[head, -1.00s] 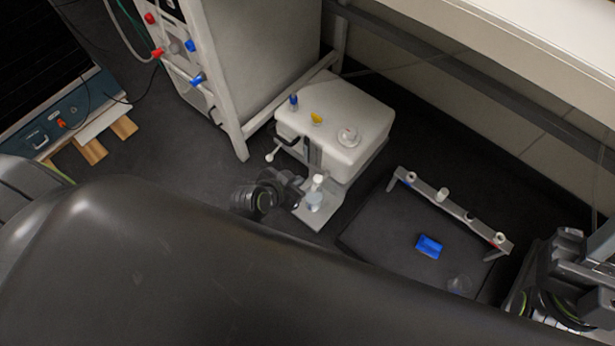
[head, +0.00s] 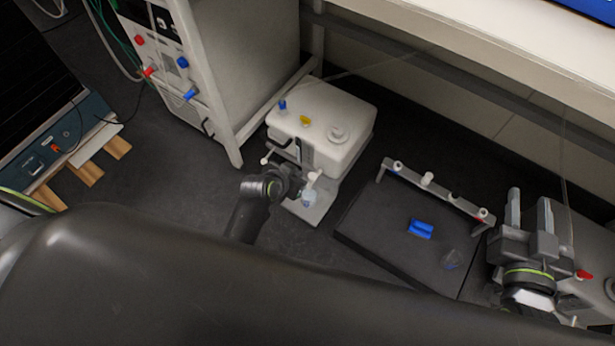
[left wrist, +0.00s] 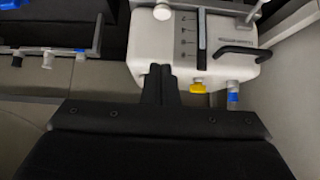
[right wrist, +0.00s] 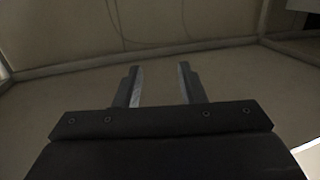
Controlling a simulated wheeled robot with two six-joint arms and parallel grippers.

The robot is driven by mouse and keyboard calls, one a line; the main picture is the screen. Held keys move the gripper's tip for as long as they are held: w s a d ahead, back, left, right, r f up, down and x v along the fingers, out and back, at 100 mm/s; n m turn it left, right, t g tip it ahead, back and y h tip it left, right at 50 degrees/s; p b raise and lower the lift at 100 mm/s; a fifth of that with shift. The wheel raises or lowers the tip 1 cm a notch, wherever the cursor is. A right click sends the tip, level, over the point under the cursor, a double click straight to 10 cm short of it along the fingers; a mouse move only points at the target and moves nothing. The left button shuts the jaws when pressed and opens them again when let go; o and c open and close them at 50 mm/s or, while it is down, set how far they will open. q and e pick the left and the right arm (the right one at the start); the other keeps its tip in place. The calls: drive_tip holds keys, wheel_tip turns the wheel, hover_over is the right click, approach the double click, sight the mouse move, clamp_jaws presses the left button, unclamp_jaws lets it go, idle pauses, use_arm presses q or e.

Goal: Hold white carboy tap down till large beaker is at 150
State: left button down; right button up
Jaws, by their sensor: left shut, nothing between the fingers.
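The white carboy (head: 335,122) stands on the floor with its white tap (head: 313,178) at its front. A small clear beaker (head: 308,198) with a bluish tint sits under the tap; its level is too small to read. A second clear beaker (head: 451,259) stands on the black mat. My left gripper (head: 294,180) is shut and empty, just left of the tap; contact cannot be told. In the left wrist view its closed fingers (left wrist: 160,72) overlap the carboy's front, with a white round knob (left wrist: 162,11) above. My right gripper (head: 531,210) is open and empty, fingers upward.
A rail (head: 436,188) with several white fittings stands behind the black mat (head: 372,225), which bears a blue block (head: 420,229). A tall white cabinet (head: 235,60) is left of the carboy. A white unit (head: 560,235) stands beside my right gripper.

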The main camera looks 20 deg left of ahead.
drive_tip(key=shift+s+f+g, duration=0.3)
drive_tip(key=shift+f+g, duration=0.2)
drive_tip(key=shift+f, duration=0.2)
drive_tip(key=shift+r, duration=0.1)
